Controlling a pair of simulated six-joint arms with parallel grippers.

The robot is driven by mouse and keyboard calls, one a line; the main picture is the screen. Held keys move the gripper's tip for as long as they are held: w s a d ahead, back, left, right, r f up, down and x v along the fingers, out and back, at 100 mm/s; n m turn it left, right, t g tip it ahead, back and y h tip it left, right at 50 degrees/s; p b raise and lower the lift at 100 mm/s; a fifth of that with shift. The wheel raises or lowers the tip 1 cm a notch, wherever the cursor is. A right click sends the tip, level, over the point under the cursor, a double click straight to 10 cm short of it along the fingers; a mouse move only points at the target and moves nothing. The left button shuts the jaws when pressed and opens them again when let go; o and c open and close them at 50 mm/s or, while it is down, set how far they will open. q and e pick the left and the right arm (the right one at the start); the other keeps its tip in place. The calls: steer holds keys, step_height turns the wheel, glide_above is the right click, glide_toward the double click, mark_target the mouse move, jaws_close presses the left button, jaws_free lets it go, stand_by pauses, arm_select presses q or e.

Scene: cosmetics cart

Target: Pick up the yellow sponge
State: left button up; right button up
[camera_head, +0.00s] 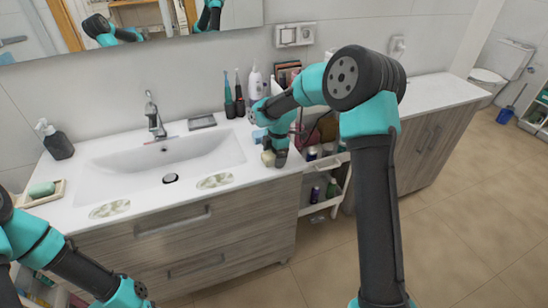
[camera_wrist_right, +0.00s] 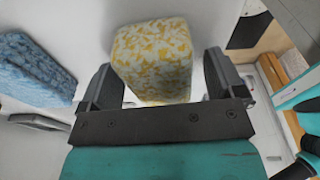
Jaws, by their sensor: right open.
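The yellow sponge (camera_head: 267,158), pale with a mottled yellow pattern, sits near the front right of the white sink counter. In the right wrist view the yellow sponge (camera_wrist_right: 152,58) lies between the two dark fingers of my right gripper (camera_wrist_right: 160,76). The fingers are spread wide, with a clear gap at the right and little or none visible at the left. In the head view my right gripper (camera_head: 273,157) is at the sponge and partly covers it. My left arm comes in at the lower left; its gripper is out of the frame.
A blue sponge (camera_wrist_right: 35,68) lies to the left of the gripper in the right wrist view. Toothbrushes and bottles (camera_head: 240,92) stand behind. The sink basin (camera_head: 165,165) is to the left. An open cart (camera_head: 322,190) with bottles stands right of the counter's edge.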

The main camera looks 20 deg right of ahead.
steer(key=shift+f, duration=0.25)
stand_by(0.3)
steer(key=shift+c, duration=0.4)
steer(key=c, duration=0.9)
